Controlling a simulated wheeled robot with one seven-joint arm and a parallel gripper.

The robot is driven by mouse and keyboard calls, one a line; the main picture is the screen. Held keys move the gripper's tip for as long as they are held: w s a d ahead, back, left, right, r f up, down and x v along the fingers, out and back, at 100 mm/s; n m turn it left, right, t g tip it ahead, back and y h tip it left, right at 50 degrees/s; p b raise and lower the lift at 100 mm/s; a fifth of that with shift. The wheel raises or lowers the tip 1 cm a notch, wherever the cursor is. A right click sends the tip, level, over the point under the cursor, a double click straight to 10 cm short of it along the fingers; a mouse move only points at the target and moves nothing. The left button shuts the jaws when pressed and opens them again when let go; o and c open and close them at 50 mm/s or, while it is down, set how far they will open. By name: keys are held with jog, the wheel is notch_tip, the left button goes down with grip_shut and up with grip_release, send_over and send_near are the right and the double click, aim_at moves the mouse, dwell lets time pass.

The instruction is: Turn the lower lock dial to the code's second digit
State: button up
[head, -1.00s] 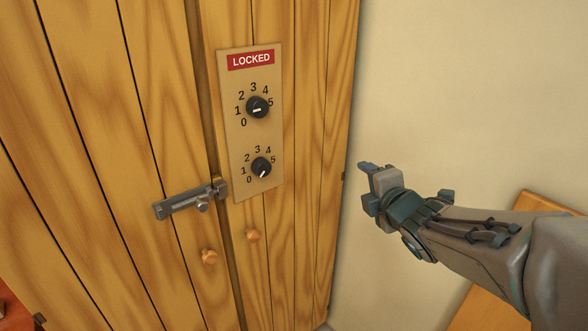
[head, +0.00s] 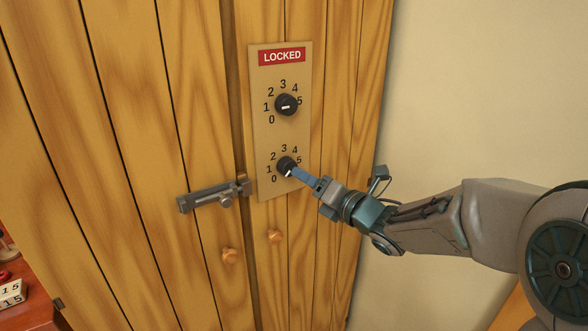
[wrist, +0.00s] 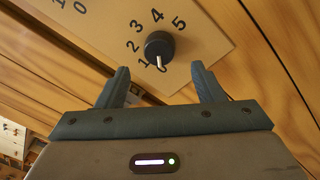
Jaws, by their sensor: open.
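The lower lock dial (head: 287,166) is a round black knob with a white mark, ringed by digits 0 to 5 on a tan plate (head: 262,130). In the wrist view the dial (wrist: 159,46) has its mark pointing at about 0. My gripper (head: 298,173) is at the dial's lower right in the head view, one blue-grey finger overlapping the dial's edge. In the wrist view my gripper (wrist: 160,72) is open, its fingertips apart on either side, just short of the knob, with nothing between them. Contact cannot be told.
The upper dial (head: 286,104) sits above, under a red LOCKED sign (head: 282,57). A metal bolt (head: 210,198) crosses the wooden doors' seam, with two round wooden knobs (head: 230,256) below. A card with digits (head: 12,293) lies at lower left. Bare wall is at right.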

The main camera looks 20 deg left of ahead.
aim_at(288, 167)
jog(key=p+x, duration=0.1)
jog(key=x, duration=0.5)
jog(key=c, duration=1)
